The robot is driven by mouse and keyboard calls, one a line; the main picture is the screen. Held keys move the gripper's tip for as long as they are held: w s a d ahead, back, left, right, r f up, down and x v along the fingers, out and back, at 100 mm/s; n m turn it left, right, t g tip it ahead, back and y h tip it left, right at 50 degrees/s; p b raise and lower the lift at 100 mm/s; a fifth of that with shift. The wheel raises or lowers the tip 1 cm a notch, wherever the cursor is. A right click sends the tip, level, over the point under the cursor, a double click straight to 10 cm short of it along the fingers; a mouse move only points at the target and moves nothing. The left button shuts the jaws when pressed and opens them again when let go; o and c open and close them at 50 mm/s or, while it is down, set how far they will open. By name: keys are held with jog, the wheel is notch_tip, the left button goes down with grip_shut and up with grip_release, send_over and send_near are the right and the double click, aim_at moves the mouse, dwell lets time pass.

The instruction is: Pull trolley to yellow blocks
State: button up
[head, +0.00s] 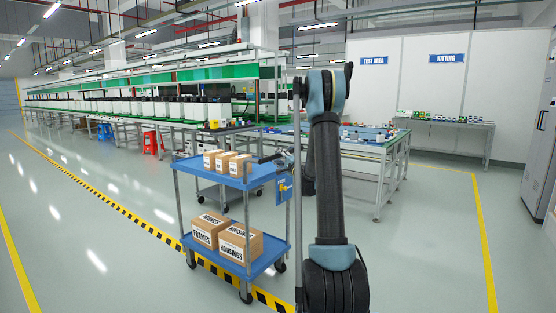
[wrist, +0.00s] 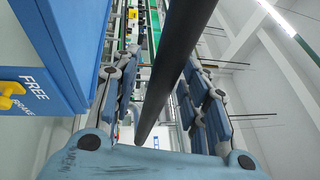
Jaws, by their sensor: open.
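The blue two-shelf trolley (head: 236,181) stands left of my arm in the head view. Small cartons (head: 226,161) are on its top shelf, and cartons marked FRAMES (head: 208,231) and HOUSINGS (head: 238,247) are on its lower shelf. In the wrist view, a dark handle bar (wrist: 170,75) runs between the fingers of my gripper (wrist: 163,62), which is open around it. A blue brake panel (wrist: 45,55) with a yellow lever (wrist: 10,95) is beside the left finger. In the head view my gripper (head: 284,156) is small at the trolley's right end. I cannot make out any yellow blocks.
A black-and-yellow floor strip (head: 120,207) runs diagonally behind and under the trolley. A workbench (head: 365,150) stands behind on the right, and a long bench line (head: 150,118) on the left. The floor at front left (head: 90,270) and right (head: 430,230) is clear.

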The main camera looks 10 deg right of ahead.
jog(key=shift+w+a+r, duration=0.1)
jog(key=shift+w+a, duration=0.05)
jog(key=shift+w, duration=0.2)
grip_shut()
jog(key=shift+s, duration=0.2)
